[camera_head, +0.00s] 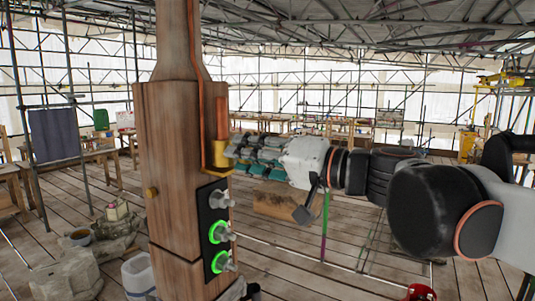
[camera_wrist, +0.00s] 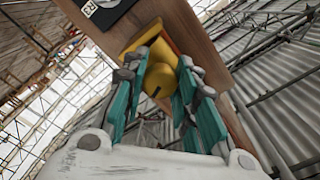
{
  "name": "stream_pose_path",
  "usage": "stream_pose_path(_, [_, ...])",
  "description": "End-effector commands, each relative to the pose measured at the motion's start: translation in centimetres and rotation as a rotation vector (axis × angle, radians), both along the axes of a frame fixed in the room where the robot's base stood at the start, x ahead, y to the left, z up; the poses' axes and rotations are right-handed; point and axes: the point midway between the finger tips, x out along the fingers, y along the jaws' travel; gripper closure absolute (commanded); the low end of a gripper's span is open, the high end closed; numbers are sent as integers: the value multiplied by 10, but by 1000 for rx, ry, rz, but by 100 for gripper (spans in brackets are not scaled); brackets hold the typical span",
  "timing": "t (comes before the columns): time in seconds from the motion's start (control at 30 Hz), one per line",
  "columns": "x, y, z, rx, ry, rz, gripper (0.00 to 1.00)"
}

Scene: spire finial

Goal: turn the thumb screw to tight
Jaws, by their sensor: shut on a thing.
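The brass-yellow thumb screw (camera_wrist: 160,80) shows in the wrist view as a round head with a dark slot in it. It sits at a yellow clamp (camera_wrist: 146,33) on the wooden post; the clamp also shows in the head view (camera_head: 216,155), at the foot of a copper strip. My gripper (camera_head: 236,152) reaches in from the right, level with the clamp. In the wrist view its teal fingers (camera_wrist: 158,84) stand either side of the screw head and are shut on it. In the head view the fingers hide the screw.
A wooden post (camera_head: 168,150) stands upright at centre left. Below the clamp, its black panel (camera_head: 215,225) carries three grey knobs, the lower two ringed in glowing green. Stones (camera_head: 65,275) and a white jug (camera_head: 138,275) lie at its foot.

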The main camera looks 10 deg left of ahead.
Motion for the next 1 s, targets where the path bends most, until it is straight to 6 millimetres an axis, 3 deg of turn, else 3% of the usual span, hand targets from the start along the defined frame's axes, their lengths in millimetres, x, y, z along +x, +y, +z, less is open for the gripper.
stream_pose_path(1.0, [0,0,0,368,889,-1,97])
